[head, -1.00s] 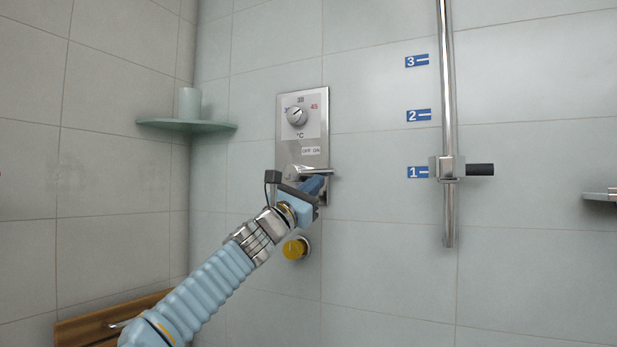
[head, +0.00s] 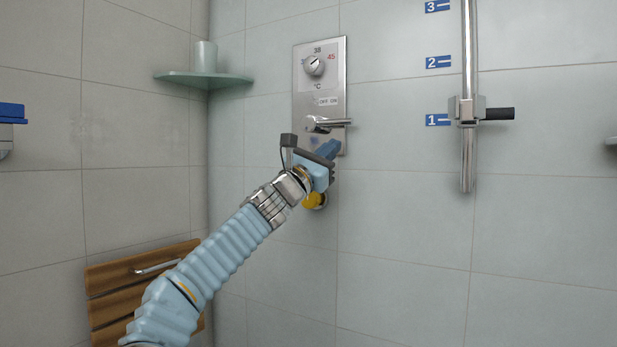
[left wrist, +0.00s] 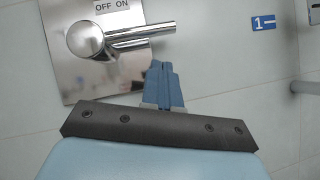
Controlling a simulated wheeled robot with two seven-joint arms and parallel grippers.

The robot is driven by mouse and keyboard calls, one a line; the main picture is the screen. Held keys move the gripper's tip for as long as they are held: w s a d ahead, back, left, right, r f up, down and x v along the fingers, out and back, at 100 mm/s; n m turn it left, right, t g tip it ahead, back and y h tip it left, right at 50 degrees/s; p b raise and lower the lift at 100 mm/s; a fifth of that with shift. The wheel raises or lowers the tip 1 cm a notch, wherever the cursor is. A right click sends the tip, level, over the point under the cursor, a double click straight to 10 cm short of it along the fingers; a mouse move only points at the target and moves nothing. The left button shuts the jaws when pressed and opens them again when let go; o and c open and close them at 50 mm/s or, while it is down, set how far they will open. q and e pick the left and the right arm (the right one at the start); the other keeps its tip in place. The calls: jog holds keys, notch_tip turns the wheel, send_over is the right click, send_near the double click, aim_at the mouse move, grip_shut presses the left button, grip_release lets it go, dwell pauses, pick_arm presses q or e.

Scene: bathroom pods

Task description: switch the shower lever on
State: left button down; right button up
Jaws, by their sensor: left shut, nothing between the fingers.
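The shower lever (head: 332,122) is a chrome handle on a steel plate (head: 300,88), below a white OFF ON label (head: 328,101). It points right, on the ON side, roughly level; it also shows in the left wrist view (left wrist: 140,32). My left gripper (head: 331,147) has its blue fingers shut and empty, just below the lever. In the left wrist view the closed fingertips (left wrist: 160,66) lie below the lever bar; I cannot tell whether they touch the plate. My right gripper is not in view.
A temperature knob (head: 314,66) sits higher on the plate. A yellow knob (head: 314,200) is partly behind my gripper. A corner shelf with a cup (head: 205,55) is at upper left, a wooden seat (head: 105,280) at lower left. A vertical rail (head: 468,150) stands right.

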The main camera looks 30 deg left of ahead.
pick_arm(q)
jog(key=s+f+b, duration=0.3)
jog(key=s+f, duration=0.2)
jog(key=s, duration=0.3)
jog(key=shift+a+f, duration=0.25)
jog(key=shift+a, duration=0.05)
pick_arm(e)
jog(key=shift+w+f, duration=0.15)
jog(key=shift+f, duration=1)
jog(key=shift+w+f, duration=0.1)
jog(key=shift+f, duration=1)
pick_arm(q)
jog(key=shift+s, duration=0.1)
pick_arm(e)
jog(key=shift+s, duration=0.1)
